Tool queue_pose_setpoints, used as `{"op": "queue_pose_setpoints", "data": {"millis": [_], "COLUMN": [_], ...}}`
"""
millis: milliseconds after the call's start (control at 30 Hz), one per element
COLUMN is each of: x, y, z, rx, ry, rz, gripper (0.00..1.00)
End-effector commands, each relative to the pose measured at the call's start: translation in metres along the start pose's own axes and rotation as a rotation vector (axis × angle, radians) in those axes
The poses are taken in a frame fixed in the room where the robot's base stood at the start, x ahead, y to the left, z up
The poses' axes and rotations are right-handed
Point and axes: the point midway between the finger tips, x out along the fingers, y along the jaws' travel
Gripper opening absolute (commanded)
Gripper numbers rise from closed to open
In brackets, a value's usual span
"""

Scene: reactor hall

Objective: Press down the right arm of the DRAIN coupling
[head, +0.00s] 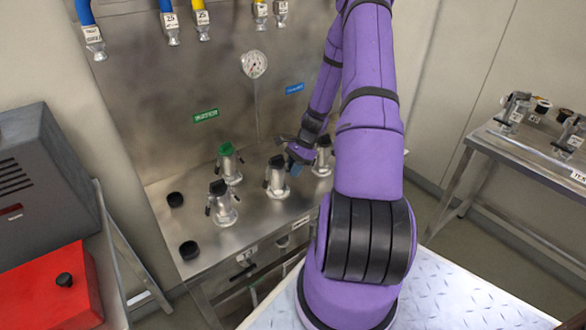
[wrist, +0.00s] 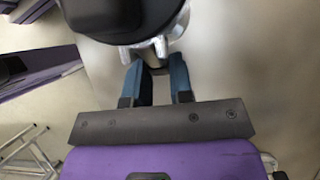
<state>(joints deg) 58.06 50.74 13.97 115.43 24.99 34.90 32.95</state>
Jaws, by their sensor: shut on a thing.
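Several metal couplings with lever arms stand on the steel bench. No label reading DRAIN is legible, so I cannot confirm which is the DRAIN coupling. My gripper (head: 293,164) is at the right side of the dark-capped middle coupling (head: 276,182). In the wrist view, a dark-capped coupling (wrist: 160,46) fills the top centre. The two blue fingers of my gripper (wrist: 158,78) point at it, with a small arm of the coupling (wrist: 155,66) between them. The gripper is shut on this arm. The arm's lower end is partly hidden.
A green-capped coupling (head: 228,165) and a dark-capped one (head: 222,206) stand to the left. Another coupling (head: 322,158) stands close on the right, partly behind my arm.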

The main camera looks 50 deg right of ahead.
Motion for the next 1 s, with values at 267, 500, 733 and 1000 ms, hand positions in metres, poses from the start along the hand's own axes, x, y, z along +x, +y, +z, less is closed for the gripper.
{"op": "queue_pose_setpoints", "data": {"millis": [267, 500, 733, 1000], "x": [0.0, 0.0, -0.002, -0.039], "y": [-0.001, -0.001, 0.0, -0.001], "z": [0.0, 0.0, 0.0, 0.0], "rx": [-0.001, 0.0, 0.0, -0.001], "ry": [0.0, 0.001, 0.001, 0.004], "rz": [-0.001, -0.001, -0.001, -0.003], "gripper": [0.0, 0.47, 0.47, 0.47]}}
